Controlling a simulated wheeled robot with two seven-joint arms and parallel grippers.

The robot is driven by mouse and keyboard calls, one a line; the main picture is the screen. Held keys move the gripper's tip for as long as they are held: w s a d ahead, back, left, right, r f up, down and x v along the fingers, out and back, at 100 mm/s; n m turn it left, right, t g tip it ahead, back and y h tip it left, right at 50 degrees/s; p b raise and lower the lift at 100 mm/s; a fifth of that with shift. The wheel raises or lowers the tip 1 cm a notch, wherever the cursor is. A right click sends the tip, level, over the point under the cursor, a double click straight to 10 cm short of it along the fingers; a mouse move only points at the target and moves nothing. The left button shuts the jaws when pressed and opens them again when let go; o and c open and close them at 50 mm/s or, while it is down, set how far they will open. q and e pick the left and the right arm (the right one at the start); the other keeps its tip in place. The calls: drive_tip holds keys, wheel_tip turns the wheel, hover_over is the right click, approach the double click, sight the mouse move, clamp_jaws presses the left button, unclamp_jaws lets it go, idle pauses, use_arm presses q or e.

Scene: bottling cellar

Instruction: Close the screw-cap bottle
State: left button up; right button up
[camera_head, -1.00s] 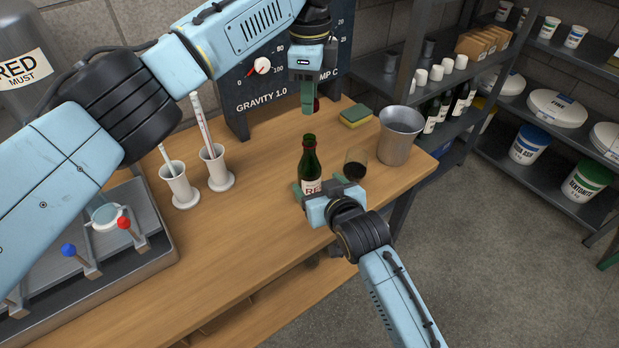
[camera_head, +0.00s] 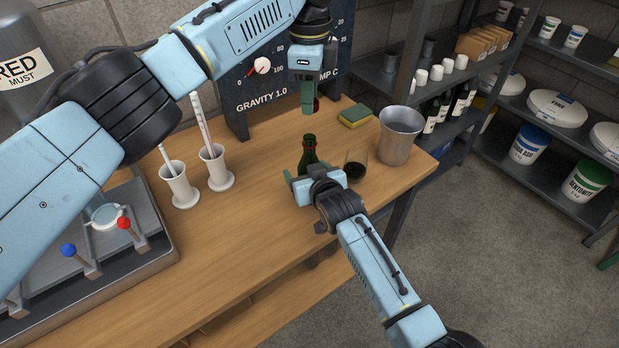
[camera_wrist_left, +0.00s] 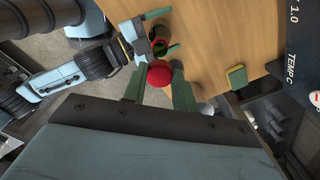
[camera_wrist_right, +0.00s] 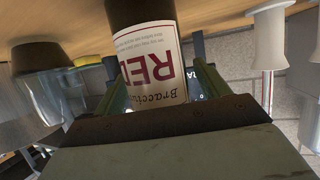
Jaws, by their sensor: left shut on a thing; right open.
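The green bottle (camera_head: 309,152) stands upright and open-mouthed on the wooden bench. Its label shows upside down in the right wrist view (camera_wrist_right: 150,62). My left gripper (camera_head: 308,98) is shut on a red screw cap (camera_wrist_left: 160,74) and holds it in the air, above and behind the bottle in the head view. The cap is mostly hidden by a finger there. My right gripper (camera_head: 306,178) is at the bottle's body, its fingers open on either side of the label; its hand hides the lower bottle in the head view.
A glass of red wine (camera_head: 356,169) stands close right of the bottle. A metal bucket (camera_head: 398,136) and a sponge (camera_head: 354,116) are behind it. Two white cylinders with instruments (camera_head: 217,170) stand left. The bench (camera_head: 238,238) in front is clear.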

drive_tip(key=shift+c, duration=0.2)
drive_tip(key=c, duration=1.4)
use_arm(q)
drive_tip(key=shift+a+f, duration=0.1)
drive_tip(key=shift+f, duration=2.4)
drive_tip(key=shift+f, duration=0.9)
drive_tip(key=shift+f, duration=0.5)
